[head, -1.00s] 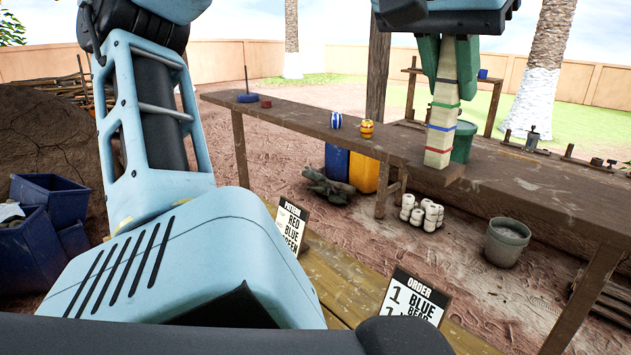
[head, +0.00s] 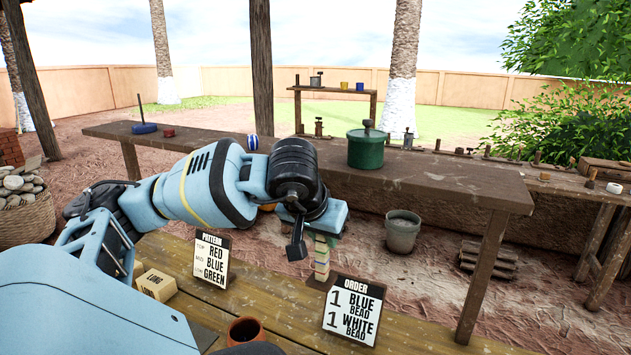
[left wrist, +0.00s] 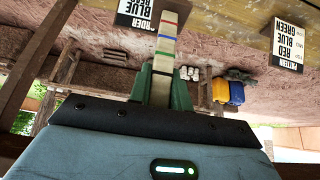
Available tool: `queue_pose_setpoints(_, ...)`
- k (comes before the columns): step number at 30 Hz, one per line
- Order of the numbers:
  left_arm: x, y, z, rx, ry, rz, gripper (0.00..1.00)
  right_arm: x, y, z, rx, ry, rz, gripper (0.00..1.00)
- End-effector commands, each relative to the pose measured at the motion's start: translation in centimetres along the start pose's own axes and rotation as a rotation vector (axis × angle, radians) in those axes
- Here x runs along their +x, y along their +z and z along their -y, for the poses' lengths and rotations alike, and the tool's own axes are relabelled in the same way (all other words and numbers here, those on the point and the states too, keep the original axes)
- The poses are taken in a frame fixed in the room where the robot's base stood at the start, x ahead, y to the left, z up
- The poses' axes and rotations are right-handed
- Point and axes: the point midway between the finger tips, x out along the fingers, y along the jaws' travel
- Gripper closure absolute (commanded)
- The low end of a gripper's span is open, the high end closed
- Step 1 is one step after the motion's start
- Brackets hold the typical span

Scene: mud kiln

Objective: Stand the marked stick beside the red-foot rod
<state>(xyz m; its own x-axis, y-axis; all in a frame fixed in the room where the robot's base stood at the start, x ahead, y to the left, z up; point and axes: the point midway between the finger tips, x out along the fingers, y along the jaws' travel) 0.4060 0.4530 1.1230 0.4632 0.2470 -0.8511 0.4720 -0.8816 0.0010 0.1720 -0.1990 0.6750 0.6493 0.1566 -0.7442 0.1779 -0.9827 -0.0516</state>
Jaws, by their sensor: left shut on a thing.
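The marked stick (head: 321,262) is pale with red, blue and green bands. In the left wrist view the stick (left wrist: 167,37) is between the green fingers of my left gripper (left wrist: 163,88), which is shut on it. In the head view my left gripper (head: 322,237) is partly hidden by its own wrist. I cannot make out a red-foot rod. My right gripper is not in view.
The order card (head: 352,311) and pattern card (head: 211,259) stand on the near plank bench (head: 280,290). A small clay pot (head: 245,330) and a pale block (head: 156,284) are there too. A green bucket (head: 366,150) stands on the long table (head: 440,180).

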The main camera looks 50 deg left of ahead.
Motion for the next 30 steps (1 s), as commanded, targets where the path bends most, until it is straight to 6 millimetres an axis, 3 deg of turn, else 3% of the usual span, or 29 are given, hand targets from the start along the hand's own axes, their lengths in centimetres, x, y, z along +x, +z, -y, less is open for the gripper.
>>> queue_pose_setpoints(3, 3.4, 2.1, -4.0, 0.064, 0.051, 0.007, 1.00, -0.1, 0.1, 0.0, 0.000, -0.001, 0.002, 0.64)
queue_pose_setpoints(7, 5.9, 4.5, -8.9, 0.143, 0.105, 0.008, 1.00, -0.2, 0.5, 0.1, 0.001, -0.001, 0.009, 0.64)
queue_pose_setpoints(12, 7.4, 7.8, -15.6, 0.259, 0.178, 0.004, 1.00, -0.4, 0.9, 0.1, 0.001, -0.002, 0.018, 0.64)
queue_pose_setpoints(16, 7.5, 9.9, -19.8, 0.337, 0.222, -0.005, 1.00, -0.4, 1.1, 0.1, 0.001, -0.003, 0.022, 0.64)
queue_pose_setpoints(21, 7.2, 11.6, -22.8, 0.400, 0.255, -0.016, 1.00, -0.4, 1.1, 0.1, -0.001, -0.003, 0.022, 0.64)
queue_pose_setpoints(30, 7.1, 12.1, -23.6, 0.417, 0.262, -0.018, 1.00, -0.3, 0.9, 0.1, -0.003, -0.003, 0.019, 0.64)
